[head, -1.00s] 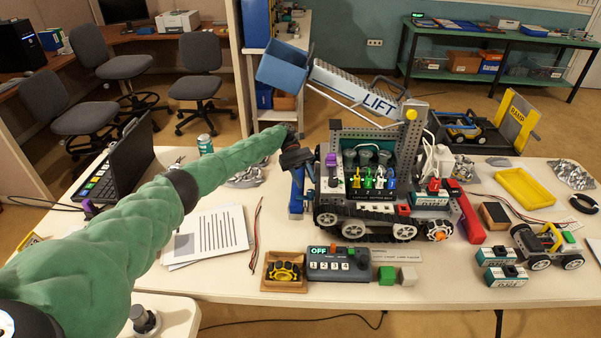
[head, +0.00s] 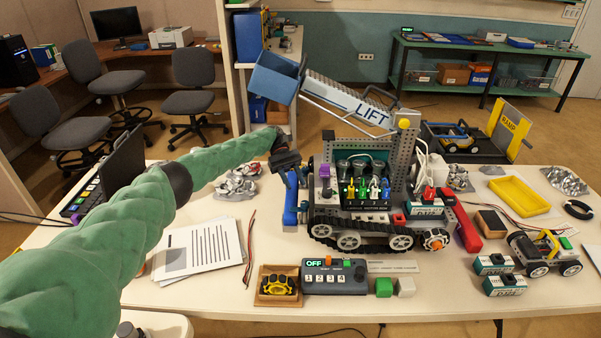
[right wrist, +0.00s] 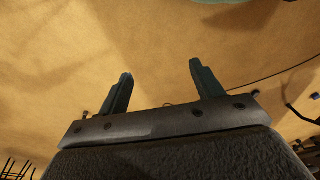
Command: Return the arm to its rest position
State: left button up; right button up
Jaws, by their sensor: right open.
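My left arm (head: 90,245), in a green padded sleeve, reaches from the lower left of the head view across the table. Its dark left gripper (head: 285,161) is at the left side of the tracked robot model, just above an upright blue part (head: 291,197). Its fingers are not clear, and I cannot tell whether it touches the blue part. My right gripper (right wrist: 163,88) shows only in the right wrist view. Its two dark fingers stand apart with nothing between them, over tan floor.
The tracked robot model (head: 365,235) with its LIFT boom stands mid-table. In front are a switch box (head: 335,277) and a small wooden tray (head: 278,299). A yellow tray (head: 520,196) and a small vehicle (head: 545,255) are at right.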

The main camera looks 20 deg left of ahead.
aim_at(304, 202)
pick_arm(q)
jog(key=shift+s+d, duration=0.1)
jog(key=shift+s+d+f, duration=0.1)
jog(key=shift+d, duration=0.05)
jog(key=shift+s+d+f+p, duration=0.1)
jog(key=shift+s+d+p, duration=0.1)
jog(key=shift+p, duration=0.15)
jog(key=shift+s+d+f+p, duration=0.15)
jog(key=shift+s+d+p, duration=0.1)
jog(key=shift+s+p, duration=0.1)
jog(key=shift+p+x, duration=1.2)
jog(key=shift+x, duration=1.6)
pick_arm(e)
notch_tip(304, 202, down, 9)
jog(key=s+d, duration=0.2)
jog(key=shift+d+r+t, duration=0.2)
jog(key=shift+d+t, duration=0.1)
jog(key=shift+t, duration=0.1)
pick_arm(q)
jog(key=shift+f, duration=0.1)
